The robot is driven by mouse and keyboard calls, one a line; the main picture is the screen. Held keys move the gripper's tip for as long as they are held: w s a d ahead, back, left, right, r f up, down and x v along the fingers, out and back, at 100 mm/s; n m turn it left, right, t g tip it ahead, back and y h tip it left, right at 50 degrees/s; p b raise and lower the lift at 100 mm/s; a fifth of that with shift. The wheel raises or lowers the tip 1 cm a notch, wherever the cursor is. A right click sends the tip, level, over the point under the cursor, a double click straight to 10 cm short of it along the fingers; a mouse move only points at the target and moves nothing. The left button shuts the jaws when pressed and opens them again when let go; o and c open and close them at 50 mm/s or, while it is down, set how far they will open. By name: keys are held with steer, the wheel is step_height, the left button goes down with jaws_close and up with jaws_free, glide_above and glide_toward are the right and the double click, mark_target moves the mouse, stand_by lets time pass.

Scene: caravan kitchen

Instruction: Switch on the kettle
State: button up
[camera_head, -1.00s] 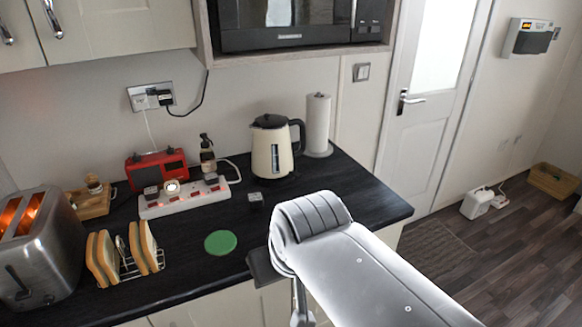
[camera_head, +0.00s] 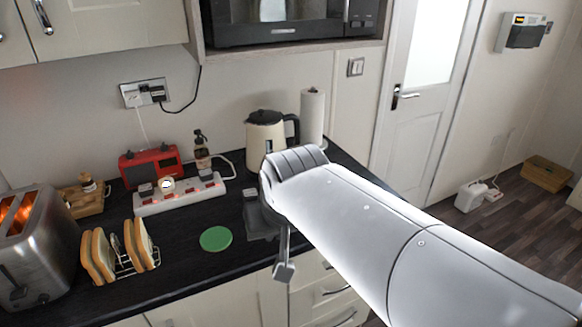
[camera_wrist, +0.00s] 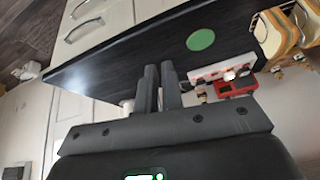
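The cream kettle (camera_head: 264,133) with a black lid and handle stands upright at the back of the dark worktop in the head view. My arm hides its lower right part. My gripper (camera_head: 261,218) shows only as a dark piece over the worktop, in front of the kettle and apart from it, partly behind my arm. In the wrist view my gripper's two fingers (camera_wrist: 159,68) are close together with nothing seen between them. A pale shape beside the fingers there is too hidden to name. The kettle's switch cannot be made out.
A white power strip (camera_head: 180,194), red radio (camera_head: 150,166), bottle (camera_head: 201,152) and paper roll (camera_head: 312,118) stand near the kettle. A green disc (camera_head: 215,239), toast rack (camera_head: 122,262) and toaster (camera_head: 36,250) are to the left. A microwave (camera_head: 285,22) is above.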

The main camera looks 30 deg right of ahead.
steer(key=w+d+m+h, duration=0.1)
steer(key=w+d+m, duration=0.1)
steer(key=w, duration=0.4)
steer(key=w+d+m+h, duration=0.1)
steer(key=w+d, duration=0.2)
steer(key=w, duration=0.2)
steer(key=w+d+m, duration=0.2)
steer(key=w+d, duration=0.1)
steer(key=w, duration=0.3)
steer(key=shift+w+d+r+m+g+h, duration=0.2)
steer(key=shift+w+d+m+g+h, duration=0.1)
steer(key=shift+w+g+h, duration=0.1)
jaws_close()
steer(key=w+d+f+m+h, duration=0.2)
steer(key=w+d, duration=0.2)
steer(key=w, duration=0.5)
steer(key=w+d+f+m+h, duration=0.2)
steer(key=w+d+f, duration=0.1)
steer(key=w, duration=0.6)
steer(key=shift+w+d+m+h, duration=0.25)
steer(key=shift+d+m+h, duration=0.05)
steer(key=shift+d, duration=0.15)
steer(key=shift+f, duration=0.15)
